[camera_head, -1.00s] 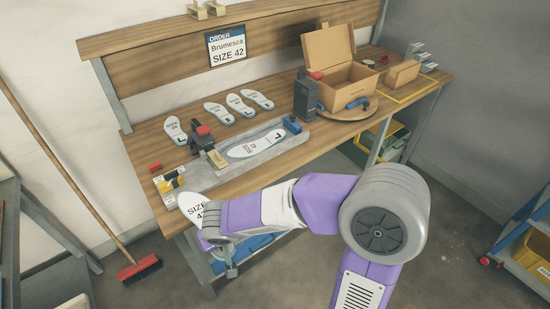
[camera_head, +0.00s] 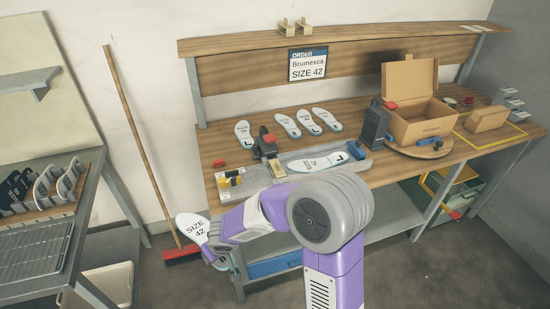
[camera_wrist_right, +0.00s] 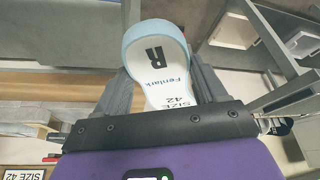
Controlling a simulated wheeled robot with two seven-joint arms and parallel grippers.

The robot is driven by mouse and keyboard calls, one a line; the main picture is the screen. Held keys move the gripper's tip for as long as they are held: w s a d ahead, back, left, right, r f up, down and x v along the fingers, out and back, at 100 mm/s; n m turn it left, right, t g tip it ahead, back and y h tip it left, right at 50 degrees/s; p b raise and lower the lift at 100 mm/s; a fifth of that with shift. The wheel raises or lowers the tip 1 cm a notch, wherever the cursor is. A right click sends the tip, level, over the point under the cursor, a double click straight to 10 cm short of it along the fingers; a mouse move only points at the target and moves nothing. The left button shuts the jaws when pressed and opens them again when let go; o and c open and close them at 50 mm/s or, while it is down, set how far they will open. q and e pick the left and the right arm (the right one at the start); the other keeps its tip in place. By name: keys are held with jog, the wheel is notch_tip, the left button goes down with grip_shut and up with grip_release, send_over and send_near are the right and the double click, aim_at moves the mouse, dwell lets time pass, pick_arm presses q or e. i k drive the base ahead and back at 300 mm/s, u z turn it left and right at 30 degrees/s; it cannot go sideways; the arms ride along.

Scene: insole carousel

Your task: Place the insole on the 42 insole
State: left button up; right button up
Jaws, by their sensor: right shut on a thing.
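My right gripper (camera_wrist_right: 164,85) is shut on a pale insole (camera_wrist_right: 158,62) with a light blue rim. In the right wrist view it is marked R, Fenlark, SIZE 42. In the head view the held insole (camera_head: 190,226) is off the workbench's left front corner, in front of the broom. A separate insole marked L (camera_head: 322,161) lies on the grey fixture on the bench; its size print is too small to read surely. My left gripper is out of view.
Several insoles (camera_head: 288,126) lie at the back of the workbench (camera_head: 385,176). An open cardboard box (camera_head: 418,129) stands at its right. An order sign (camera_head: 308,64) reads Brumesca SIZE 42. A broom (camera_head: 138,150) leans between bench and left shelf. A wire grid (camera_head: 38,246) lies before the rack.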

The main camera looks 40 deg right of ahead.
aim_at(319, 163)
jog(key=u, duration=1.3)
jog(key=k, duration=1.55)
jog(key=z, duration=2.05)
jog(key=i, duration=0.25)
